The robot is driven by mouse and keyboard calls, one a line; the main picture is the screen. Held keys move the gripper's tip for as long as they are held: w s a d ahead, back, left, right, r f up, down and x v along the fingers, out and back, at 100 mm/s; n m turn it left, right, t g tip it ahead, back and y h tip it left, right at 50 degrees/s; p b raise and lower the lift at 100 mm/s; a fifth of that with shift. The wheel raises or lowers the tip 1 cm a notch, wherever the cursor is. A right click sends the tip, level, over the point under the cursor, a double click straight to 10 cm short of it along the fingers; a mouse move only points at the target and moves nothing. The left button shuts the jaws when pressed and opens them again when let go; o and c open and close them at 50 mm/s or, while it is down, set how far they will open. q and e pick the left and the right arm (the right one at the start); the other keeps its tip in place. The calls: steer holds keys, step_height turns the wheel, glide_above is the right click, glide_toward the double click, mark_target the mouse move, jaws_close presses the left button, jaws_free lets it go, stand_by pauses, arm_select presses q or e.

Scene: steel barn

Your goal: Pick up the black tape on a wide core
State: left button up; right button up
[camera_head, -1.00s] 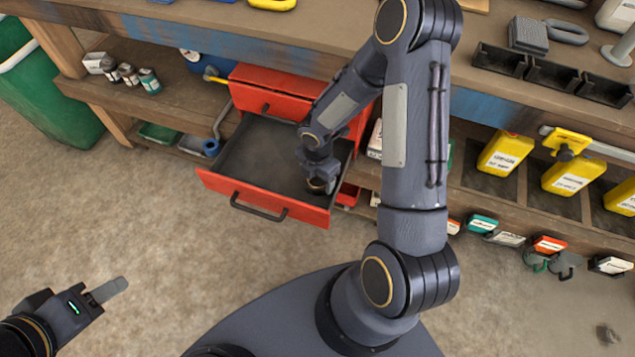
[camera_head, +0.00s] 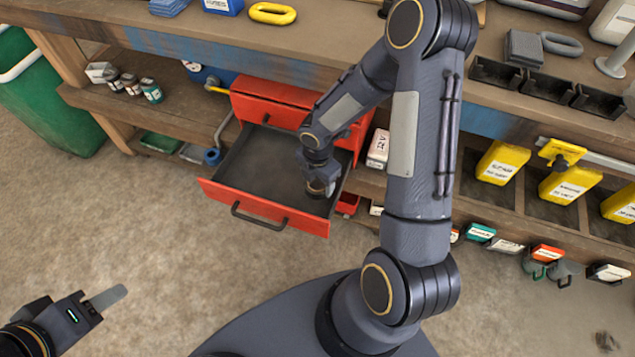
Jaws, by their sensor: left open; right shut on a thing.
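The black tape on a wide core (camera_head: 316,191) is in the open red drawer (camera_head: 262,211), near its right front corner. Only a small part of it shows under my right gripper (camera_head: 318,183). My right gripper reaches down into the drawer and is shut on the tape. I cannot tell whether the tape is lifted off the drawer floor. My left gripper (camera_head: 105,298) is open and empty over the floor at the lower left, well away from the drawer.
The red drawer cabinet (camera_head: 275,97) stands on the shelf under the wooden workbench (camera_head: 300,45). Yellow containers (camera_head: 502,162) stand on the right of the shelf. A green bin (camera_head: 45,100) is at the left.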

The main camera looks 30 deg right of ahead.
steer(key=s+r+p, duration=0.2)
steer(key=s+r, duration=0.7)
steer(key=s, duration=0.4)
steer(key=shift+s+a+r+p, duration=0.25)
steer(key=shift+s+r+p, duration=0.05)
steer(key=shift+s, duration=0.1)
